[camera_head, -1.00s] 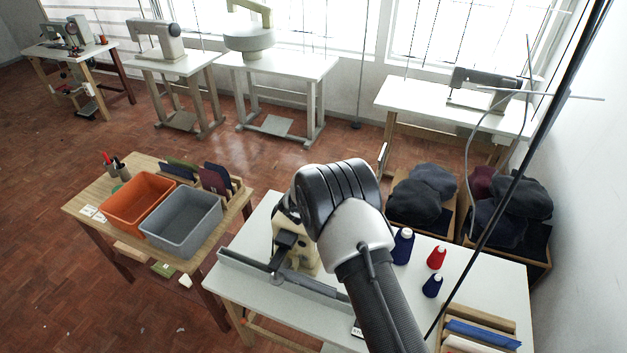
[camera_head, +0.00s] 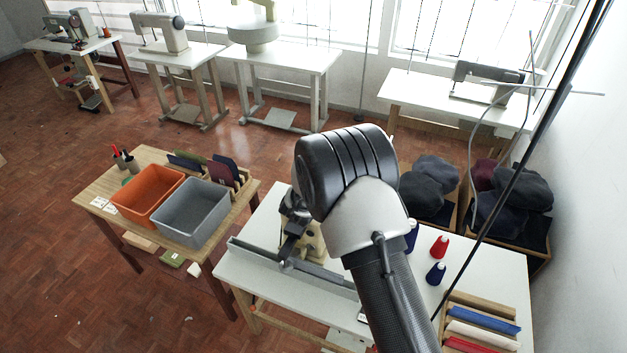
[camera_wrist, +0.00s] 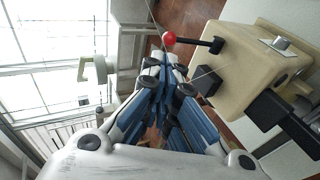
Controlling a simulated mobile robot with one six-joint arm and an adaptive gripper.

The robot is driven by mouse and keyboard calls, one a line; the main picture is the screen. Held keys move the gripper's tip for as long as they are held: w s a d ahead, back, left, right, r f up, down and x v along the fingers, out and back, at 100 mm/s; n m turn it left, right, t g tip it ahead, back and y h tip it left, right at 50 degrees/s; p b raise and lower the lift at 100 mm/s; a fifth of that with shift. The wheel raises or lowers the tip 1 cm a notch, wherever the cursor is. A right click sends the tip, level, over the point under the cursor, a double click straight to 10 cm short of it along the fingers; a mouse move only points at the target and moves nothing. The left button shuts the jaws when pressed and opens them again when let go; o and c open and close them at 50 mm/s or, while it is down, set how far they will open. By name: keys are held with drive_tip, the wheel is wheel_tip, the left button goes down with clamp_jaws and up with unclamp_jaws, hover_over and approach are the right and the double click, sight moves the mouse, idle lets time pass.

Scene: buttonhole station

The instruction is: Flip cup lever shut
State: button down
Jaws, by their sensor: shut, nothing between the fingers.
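The lever with a red ball knob (camera_wrist: 169,38) sticks out on a black arm from the cream buttonhole machine (camera_wrist: 245,60) in the wrist view. In the head view my arm hides most of the machine, and only a cream part (camera_head: 314,240) shows beside it. My gripper (camera_wrist: 170,62) is shut and empty. In the wrist view its fingertips lie just below the red knob. I cannot tell whether they touch it. The gripper is hidden behind my arm in the head view.
A dark grey rail (camera_head: 290,262) runs along the white table's (camera_head: 262,280) front. Thread cones, one red (camera_head: 439,247), stand right of my arm. An orange bin (camera_head: 148,197) and a grey bin (camera_head: 190,213) sit on the left wooden table. Rolled cloth (camera_head: 480,327) lies front right.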

drive_tip(key=v, duration=0.4)
drive_tip(key=shift+w+r, duration=0.1)
drive_tip(key=shift+r, duration=0.05)
